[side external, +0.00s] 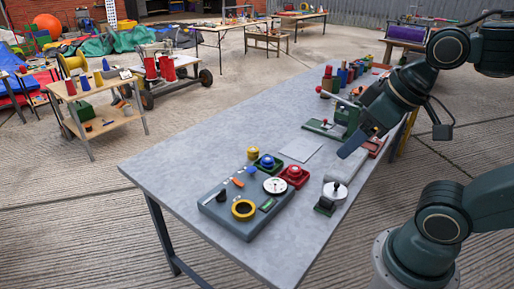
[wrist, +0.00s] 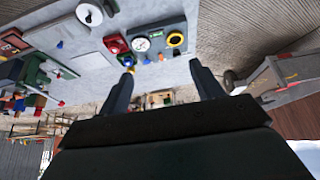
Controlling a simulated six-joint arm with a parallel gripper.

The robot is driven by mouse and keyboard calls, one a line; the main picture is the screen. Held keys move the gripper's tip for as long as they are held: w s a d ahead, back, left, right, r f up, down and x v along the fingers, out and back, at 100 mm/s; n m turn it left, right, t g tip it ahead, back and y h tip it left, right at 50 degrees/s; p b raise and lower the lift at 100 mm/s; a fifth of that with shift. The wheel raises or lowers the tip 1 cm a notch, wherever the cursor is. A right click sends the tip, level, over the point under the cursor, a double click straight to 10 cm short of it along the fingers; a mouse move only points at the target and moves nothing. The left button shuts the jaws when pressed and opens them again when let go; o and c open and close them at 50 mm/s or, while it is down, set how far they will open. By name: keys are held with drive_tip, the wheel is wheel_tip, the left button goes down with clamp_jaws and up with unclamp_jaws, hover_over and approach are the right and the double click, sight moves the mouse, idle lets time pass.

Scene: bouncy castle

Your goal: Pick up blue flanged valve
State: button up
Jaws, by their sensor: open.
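A small blue piece (side external: 251,170), possibly the blue flanged valve, is at the back edge of the grey panel (side external: 222,214) in the side view. A blue round-topped part (side external: 267,161) sits in a green square tray just behind it. I cannot tell for sure which one is the valve. In the wrist view a small blue piece (wrist: 160,57) shows at the panel's edge, between my fingers in the picture. My gripper (side external: 355,145) is open and empty above the right side of the table, apart from both. Its two fingers also show in the wrist view (wrist: 162,85).
A red tray with a red knob (side external: 294,173), a white dial (side external: 275,185) and a yellow ring (side external: 243,209) are close by. A small metal device (side external: 331,194) stands to the right. Green machinery (side external: 345,118) and several bottles stand behind. The table's front left is clear.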

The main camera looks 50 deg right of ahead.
drive_tip(key=shift+w, duration=0.1)
drive_tip(key=w+d+n+g, duration=0.1)
drive_tip(key=w+d+n, duration=0.35)
drive_tip(key=w, duration=0.55)
drive_tip(key=w+d+n+g, duration=0.25)
drive_tip(key=w+n, duration=0.25)
drive_tip(key=w, duration=0.5)
drive_tip(key=w+d+f+n+g, duration=0.2)
drive_tip(key=w+d+f+n, duration=0.6)
drive_tip(key=w+d+f, duration=0.5)
wheel_tip(320, 180, down, 4)
drive_tip(key=shift+w+d+r, duration=0.2)
drive_tip(key=shift+w, duration=0.4)
drive_tip(key=shift+n, duration=0.25)
hover_over(268, 159)
drive_tip(key=shift+w+d+f, duration=0.1)
drive_tip(key=shift+f, duration=4.2)
